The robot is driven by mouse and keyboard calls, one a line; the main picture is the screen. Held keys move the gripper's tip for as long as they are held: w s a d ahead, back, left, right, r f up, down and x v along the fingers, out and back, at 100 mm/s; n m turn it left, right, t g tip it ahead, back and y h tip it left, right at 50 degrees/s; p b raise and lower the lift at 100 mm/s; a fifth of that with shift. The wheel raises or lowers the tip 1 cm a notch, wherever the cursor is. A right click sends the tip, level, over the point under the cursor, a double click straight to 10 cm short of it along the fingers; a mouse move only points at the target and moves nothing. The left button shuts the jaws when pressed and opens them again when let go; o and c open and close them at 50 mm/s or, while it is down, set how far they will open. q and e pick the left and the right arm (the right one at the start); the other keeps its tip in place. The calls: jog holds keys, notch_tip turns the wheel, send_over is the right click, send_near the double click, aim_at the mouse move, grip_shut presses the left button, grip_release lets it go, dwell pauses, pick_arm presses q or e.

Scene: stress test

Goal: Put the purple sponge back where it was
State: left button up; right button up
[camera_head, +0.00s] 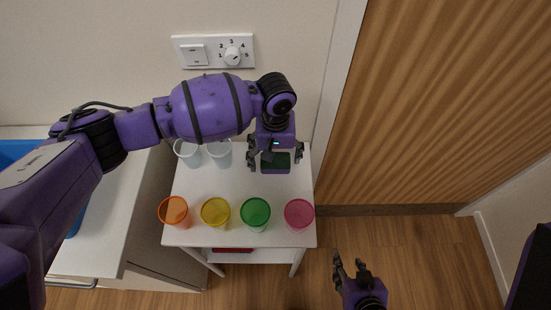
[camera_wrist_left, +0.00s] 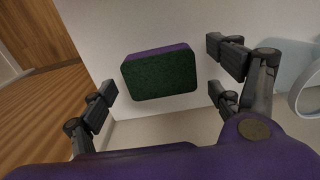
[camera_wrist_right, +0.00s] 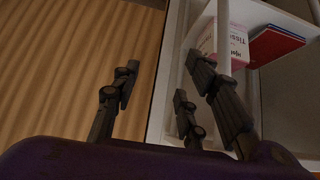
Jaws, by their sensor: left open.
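The purple sponge (camera_head: 276,168), with a dark green scouring face turned up, is on the back right part of the small white table (camera_head: 230,185). In the left wrist view the sponge (camera_wrist_left: 160,75) lies between the spread fingers, with gaps on both sides. My left gripper (camera_head: 275,160) is open over the sponge and empty; no finger is seen touching it. My right gripper (camera_head: 348,264) is open and empty, low in front of the table's right side. Its spread fingers also show in the right wrist view (camera_wrist_right: 158,85).
Orange (camera_head: 174,212), yellow (camera_head: 215,213), green (camera_head: 255,213) and pink (camera_head: 299,213) cups line the table's front edge. Two clear cups (camera_head: 188,153) (camera_head: 219,152) stand behind, left of the sponge. A tissue box (camera_wrist_right: 232,45) and red item (camera_wrist_right: 274,44) sit on the lower shelf.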

aim_at(276, 161)
pick_arm(q)
notch_tip(276, 161, up, 10)
jog(key=p, duration=0.1)
jog(key=shift+r, duration=0.25)
